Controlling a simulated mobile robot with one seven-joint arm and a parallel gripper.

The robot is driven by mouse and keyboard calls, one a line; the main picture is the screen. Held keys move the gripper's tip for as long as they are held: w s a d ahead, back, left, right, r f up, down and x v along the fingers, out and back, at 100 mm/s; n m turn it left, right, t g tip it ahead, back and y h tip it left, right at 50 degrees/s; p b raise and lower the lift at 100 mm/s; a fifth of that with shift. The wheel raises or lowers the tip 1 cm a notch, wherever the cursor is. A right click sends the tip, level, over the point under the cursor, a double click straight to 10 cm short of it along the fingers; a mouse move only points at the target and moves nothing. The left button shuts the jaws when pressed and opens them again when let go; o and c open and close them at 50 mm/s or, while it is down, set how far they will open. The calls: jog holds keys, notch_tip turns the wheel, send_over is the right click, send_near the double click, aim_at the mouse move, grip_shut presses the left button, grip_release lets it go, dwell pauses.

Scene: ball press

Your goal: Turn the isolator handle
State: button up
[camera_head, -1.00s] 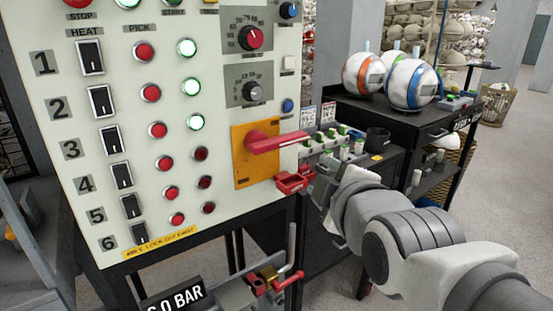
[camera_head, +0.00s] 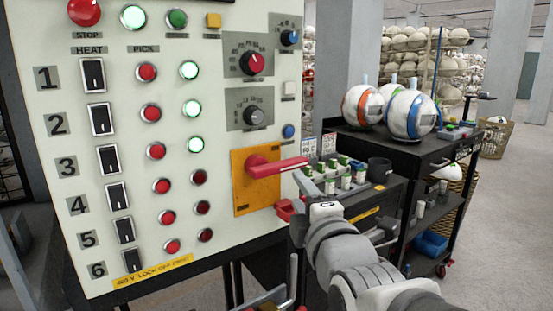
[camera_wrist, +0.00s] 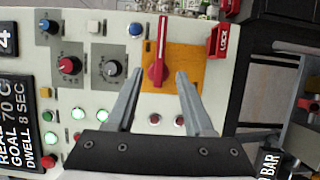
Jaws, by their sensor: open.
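The isolator handle (camera_head: 277,168) is a red lever on a yellow plate (camera_head: 243,205) at the panel's lower right. It points right in the head view. In the wrist view the handle (camera_wrist: 161,50) runs upward in the picture from its hub, on the yellow plate (camera_wrist: 188,66). My gripper (camera_wrist: 160,74) is open, with its two grey fingers on either side of the hub in that picture. I cannot tell how far short of the handle they are. In the head view my gripper (camera_head: 302,188) is near the handle's free end, partly hidden by my wrist.
A red lock piece (camera_wrist: 218,40) with "LOCK" on it sits beside the yellow plate. Buttons, switches and dials cover the panel (camera_head: 225,130). A black cart (camera_head: 400,140) with balls and a tray of small green-topped items (camera_head: 345,180) stand at the right.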

aim_at(284, 169)
jog(key=p+x, duration=0.7)
jog(key=p, duration=0.3)
jog(key=shift+w+r, duration=0.15)
jog(key=shift+w, duration=0.15)
jog(key=shift+f+x, duration=0.2)
jog(key=shift+x, duration=2.8)
jog(key=shift+c, duration=0.3)
grip_shut()
